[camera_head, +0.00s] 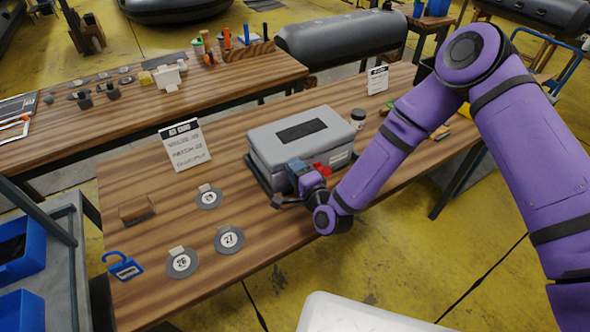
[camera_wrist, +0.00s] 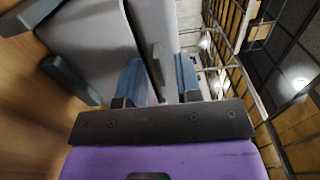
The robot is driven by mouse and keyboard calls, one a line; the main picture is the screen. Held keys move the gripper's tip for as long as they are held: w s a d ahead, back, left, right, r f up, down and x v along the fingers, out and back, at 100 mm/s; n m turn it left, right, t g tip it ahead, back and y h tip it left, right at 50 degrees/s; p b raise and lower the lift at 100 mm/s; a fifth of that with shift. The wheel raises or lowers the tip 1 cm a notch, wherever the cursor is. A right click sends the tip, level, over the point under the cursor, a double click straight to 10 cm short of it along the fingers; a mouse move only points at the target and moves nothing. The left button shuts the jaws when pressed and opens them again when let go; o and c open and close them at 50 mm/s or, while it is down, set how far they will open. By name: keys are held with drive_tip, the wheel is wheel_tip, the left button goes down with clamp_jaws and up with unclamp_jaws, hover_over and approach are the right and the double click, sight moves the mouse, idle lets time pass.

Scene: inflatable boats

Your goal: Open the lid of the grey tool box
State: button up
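The grey tool box (camera_head: 300,145) stands on the near wooden table with its lid (camera_head: 290,117) down; a dark panel is set into the lid's top. My gripper (camera_head: 308,170) is at the box's front side, close to the seam under the lid. A red part shows beside the fingers. In the wrist view my gripper (camera_wrist: 160,82) has its two blue-grey fingers apart, one on each side of the lid's edge (camera_wrist: 155,30). The box body (camera_wrist: 90,40) lies to the left there. Whether the fingers touch the lid is unclear.
A printed sign (camera_head: 186,146) stands left of the box, near round numbered discs (camera_head: 229,239) and a blue padlock-shaped tag (camera_head: 122,267). A small jar (camera_head: 357,118) stands right of the box. The table's left front is partly clear.

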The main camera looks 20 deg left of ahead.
clamp_jaws()
drive_tip(key=shift+r, duration=0.1)
